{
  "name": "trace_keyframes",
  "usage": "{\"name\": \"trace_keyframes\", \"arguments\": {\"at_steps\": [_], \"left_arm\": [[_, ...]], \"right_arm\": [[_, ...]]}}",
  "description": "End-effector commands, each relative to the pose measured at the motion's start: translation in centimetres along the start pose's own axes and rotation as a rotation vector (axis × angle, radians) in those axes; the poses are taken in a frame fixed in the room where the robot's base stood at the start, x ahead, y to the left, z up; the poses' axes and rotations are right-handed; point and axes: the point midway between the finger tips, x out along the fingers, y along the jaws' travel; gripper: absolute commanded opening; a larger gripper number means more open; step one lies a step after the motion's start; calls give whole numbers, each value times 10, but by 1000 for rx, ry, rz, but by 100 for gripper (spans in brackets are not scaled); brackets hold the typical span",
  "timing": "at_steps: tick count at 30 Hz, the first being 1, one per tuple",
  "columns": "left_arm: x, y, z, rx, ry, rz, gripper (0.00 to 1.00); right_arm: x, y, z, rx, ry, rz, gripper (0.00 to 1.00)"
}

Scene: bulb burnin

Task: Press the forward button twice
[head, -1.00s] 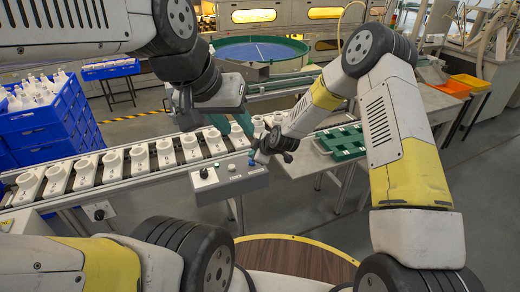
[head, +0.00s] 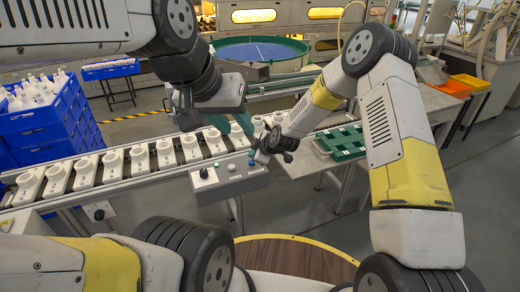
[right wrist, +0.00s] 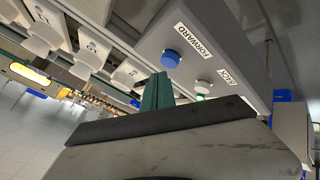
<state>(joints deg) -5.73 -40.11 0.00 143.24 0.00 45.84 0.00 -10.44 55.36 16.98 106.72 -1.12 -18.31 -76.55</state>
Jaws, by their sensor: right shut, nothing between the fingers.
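The grey control box (head: 228,186) stands at the front edge of the conveyor. In the right wrist view a blue button (right wrist: 170,58) sits by the label FORWARD (right wrist: 193,41), and a white button (right wrist: 202,86) sits by the label BACK. The blue button is small in the head view and close to my fingertips. My right gripper (head: 253,154) is shut and empty, its teal fingers (right wrist: 157,92) pointing at the blue button; I cannot tell whether they touch it. My left gripper (head: 214,118) is open and empty above the conveyor, its two teal fingers apart.
The conveyor (head: 125,187) carries a row of white holders (head: 113,162) behind the box. A black knob (head: 203,173) is on the box's left. Blue crates (head: 40,125) stand at the left, a green tray (head: 345,142) on a table at the right.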

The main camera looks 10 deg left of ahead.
Motion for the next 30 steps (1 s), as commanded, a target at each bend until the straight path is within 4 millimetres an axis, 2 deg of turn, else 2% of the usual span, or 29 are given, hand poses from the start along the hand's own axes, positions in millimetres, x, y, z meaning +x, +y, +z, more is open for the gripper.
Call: {"name": "trace_keyframes", "arguments": {"at_steps": [30], "left_arm": [[0,0,0,0,0,0,36]], "right_arm": [[6,-4,4,0,0,0,0]]}}
